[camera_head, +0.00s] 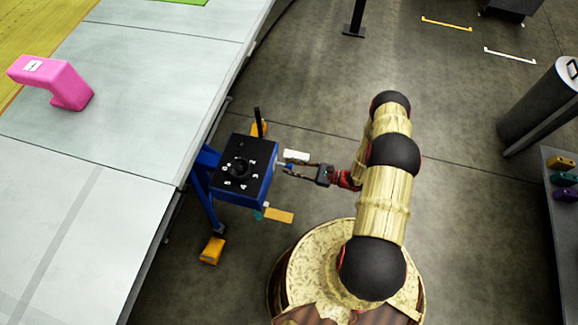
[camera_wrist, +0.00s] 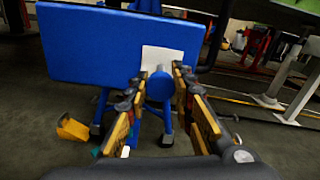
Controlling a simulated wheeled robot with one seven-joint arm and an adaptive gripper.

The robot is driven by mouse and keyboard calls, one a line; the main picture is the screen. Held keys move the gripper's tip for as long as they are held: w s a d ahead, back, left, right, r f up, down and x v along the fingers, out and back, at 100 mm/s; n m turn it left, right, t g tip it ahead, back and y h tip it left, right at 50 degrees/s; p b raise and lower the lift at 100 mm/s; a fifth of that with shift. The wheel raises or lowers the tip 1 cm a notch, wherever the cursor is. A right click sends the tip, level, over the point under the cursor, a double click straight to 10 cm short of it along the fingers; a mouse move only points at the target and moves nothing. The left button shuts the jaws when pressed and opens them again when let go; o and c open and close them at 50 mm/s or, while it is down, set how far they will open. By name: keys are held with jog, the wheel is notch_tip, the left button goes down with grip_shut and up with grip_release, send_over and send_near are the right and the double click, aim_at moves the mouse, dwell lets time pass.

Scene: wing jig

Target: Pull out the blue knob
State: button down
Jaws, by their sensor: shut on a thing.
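The blue knob (camera_wrist: 160,86) is a round piece on the side of a blue box (camera_wrist: 85,45) in the wrist view. My gripper (camera_wrist: 161,78) is shut on it, with one finger on each side. In the head view my gripper (camera_head: 289,170) reaches from the right to the box's right side, and the knob is small and mostly hidden there. The box (camera_head: 262,185) has a dark top with a black dial (camera_head: 238,168) and white marks, and stands on blue legs.
A white plate (camera_head: 296,155) sits just beside the gripper; it also shows behind the knob in the wrist view (camera_wrist: 158,55). A large grey wing surface (camera_head: 140,90) lies left of the box. A pink block (camera_head: 60,80) rests on it. Open floor lies behind.

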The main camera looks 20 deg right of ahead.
jog(key=c, duration=1.5)
grip_release()
jog(key=shift+d, duration=0.3)
jog(key=shift+s, duration=0.1)
jog(key=v, duration=1.2)
